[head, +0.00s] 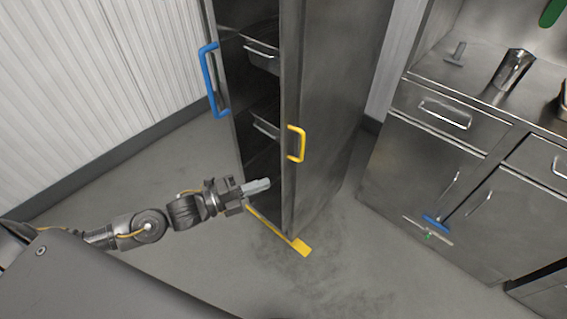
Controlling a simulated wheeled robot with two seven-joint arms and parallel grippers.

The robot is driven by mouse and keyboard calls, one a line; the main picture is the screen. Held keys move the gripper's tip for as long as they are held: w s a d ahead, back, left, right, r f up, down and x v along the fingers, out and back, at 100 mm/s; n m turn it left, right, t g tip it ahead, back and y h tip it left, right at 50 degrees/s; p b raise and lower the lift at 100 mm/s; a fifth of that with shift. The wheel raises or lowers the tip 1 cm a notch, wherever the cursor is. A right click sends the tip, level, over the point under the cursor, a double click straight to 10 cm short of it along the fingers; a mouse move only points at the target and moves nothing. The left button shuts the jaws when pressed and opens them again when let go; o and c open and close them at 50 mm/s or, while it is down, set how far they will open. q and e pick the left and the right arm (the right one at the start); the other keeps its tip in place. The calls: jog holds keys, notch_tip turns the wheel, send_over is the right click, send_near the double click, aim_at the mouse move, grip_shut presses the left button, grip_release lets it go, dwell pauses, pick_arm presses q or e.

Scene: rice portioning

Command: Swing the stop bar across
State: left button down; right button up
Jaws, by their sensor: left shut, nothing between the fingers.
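A tall steel cabinet (335,110) stands open at the front, with a dark inside. A yellow bar (300,246) runs low along its front, at floor level. I cannot tell for certain whether this bar is the stop bar. My left gripper (262,186) is shut and empty. It is in front of the cabinet's lower opening and appears above the yellow bar, apart from it. My right gripper is not in view.
The cabinet has a blue handle (209,82) at left and a yellow handle (297,144) at right. Metal pans (262,56) sit inside. Steel counter drawers (440,112) stand at right, with a blue-and-metal fitting (434,223) low on their front. The floor (345,265) ahead is clear.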

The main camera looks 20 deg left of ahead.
aim_at(282, 169)
pick_arm(q)
jog(key=shift+a, duration=0.1)
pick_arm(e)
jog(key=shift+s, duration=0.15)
